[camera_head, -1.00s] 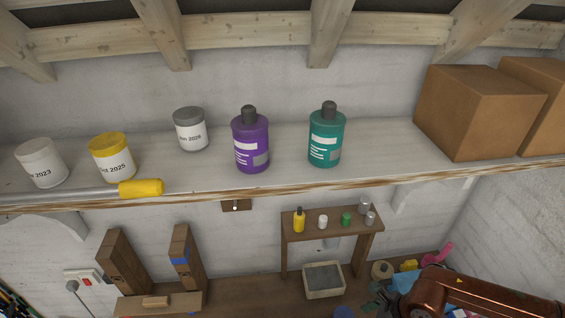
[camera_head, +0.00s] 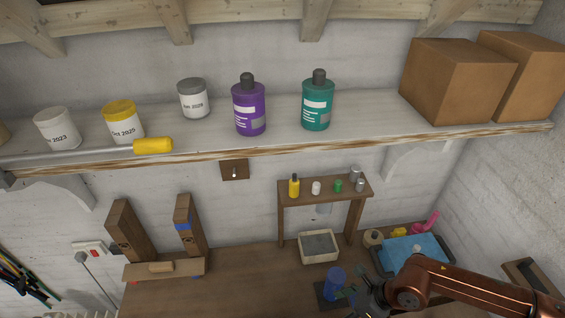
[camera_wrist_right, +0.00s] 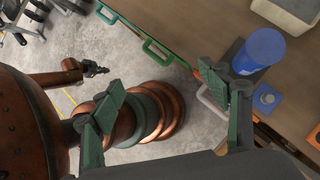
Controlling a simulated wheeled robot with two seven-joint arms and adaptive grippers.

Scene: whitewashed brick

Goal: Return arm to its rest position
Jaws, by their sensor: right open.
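My right arm enters the head view from the lower right, copper-coloured. Its dark gripper (camera_head: 358,296) is over the workbench beside a blue cup (camera_head: 334,281). In the right wrist view the two green fingers of the right gripper (camera_wrist_right: 165,108) are wide apart with nothing between them. The blue cup (camera_wrist_right: 260,52) stands on the bench beyond the right-hand finger, apart from it as far as I can tell. My left gripper (camera_wrist_right: 95,68) appears small in the wrist view over the floor; its jaws are too small to read. It is outside the head view.
A shelf (camera_head: 360,120) above the bench holds jars, a purple bottle (camera_head: 249,107), a teal bottle (camera_head: 318,103) and cardboard boxes (camera_head: 455,82). A small rack (camera_head: 325,190), a grey-filled tray (camera_head: 318,247) and a blue box (camera_head: 415,252) are behind the gripper. The bench's left-middle is clear.

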